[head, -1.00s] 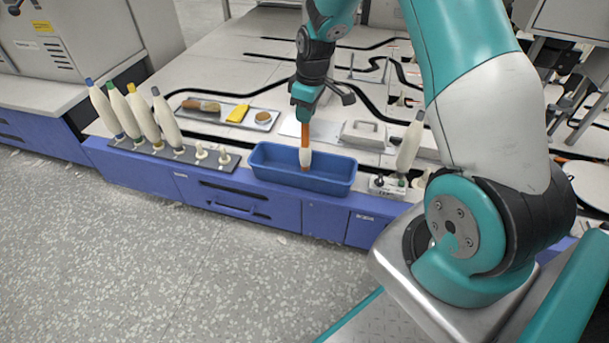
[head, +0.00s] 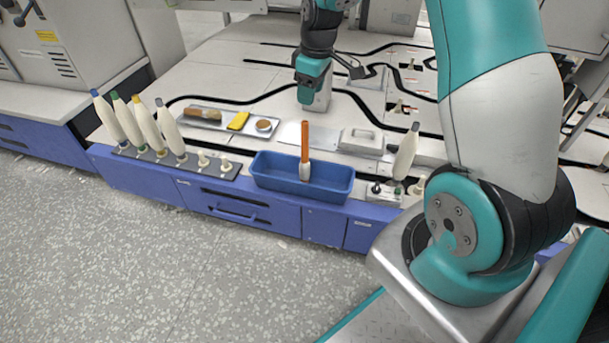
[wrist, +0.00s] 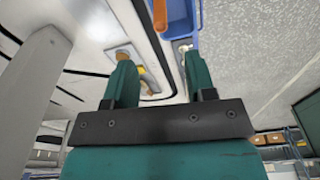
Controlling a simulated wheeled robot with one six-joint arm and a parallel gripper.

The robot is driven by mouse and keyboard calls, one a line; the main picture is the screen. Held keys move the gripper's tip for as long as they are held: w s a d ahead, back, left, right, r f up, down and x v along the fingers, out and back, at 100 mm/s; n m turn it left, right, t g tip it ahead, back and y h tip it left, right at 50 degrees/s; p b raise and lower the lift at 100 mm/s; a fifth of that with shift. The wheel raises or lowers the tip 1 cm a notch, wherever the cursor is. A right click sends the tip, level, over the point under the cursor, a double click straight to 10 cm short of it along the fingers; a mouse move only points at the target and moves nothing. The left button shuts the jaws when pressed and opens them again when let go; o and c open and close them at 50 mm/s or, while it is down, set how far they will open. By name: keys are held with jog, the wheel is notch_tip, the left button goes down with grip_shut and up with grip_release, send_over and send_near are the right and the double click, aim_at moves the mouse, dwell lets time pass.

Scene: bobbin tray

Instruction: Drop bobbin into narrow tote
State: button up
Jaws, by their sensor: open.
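The bobbin, an orange tube (head: 305,142) with a short white wound part at its lower end, stands nearly upright in the narrow blue tote (head: 262,182). Its lower end is inside the tote and its orange top sticks well above the rim. In the wrist view the orange bobbin (wrist: 160,14) and the blue tote (wrist: 181,26) show at the top edge, beyond the fingers. My gripper (head: 308,92) is open and empty, above and behind the bobbin, apart from it. Its two teal fingers are spread in the wrist view (wrist: 160,82).
Several white bobbins (head: 147,125) stand on a dark peg rack left of the tote. A tray with small items (head: 238,120) lies behind. A white bobbin (head: 406,154) stands at the right, near a grey handled lid (head: 362,141).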

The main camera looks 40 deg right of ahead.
notch_tip(320, 180, up, 7)
jog(key=p, duration=0.1)
jog(key=shift+s+d+r+p, duration=0.2)
jog(key=shift+s+p, duration=0.15)
jog(key=shift+p, duration=0.05)
jog(key=s+a+r+y, duration=0.1)
jog(key=s+a+r, duration=0.2)
jog(key=s+a, duration=0.35)
jog(key=s+a+r, duration=0.3)
jog(key=a, duration=0.6)
jog(key=s+a+r+g+y, duration=0.1)
jog(key=s+a, duration=0.4)
jog(key=s, duration=0.4)
jog(key=s+a+r+y, duration=0.1)
jog(key=s+a, duration=0.4)
jog(key=s, duration=0.4)
notch_tip(320, 180, up, 31)
jog(key=w+p, duration=0.1)
jog(key=p, duration=3)
jog(key=shift+n, duration=0.3)
jog(key=shift+w, duration=0.1)
jog(key=shift+c, duration=0.8)
jog(key=shift+d, duration=0.1)
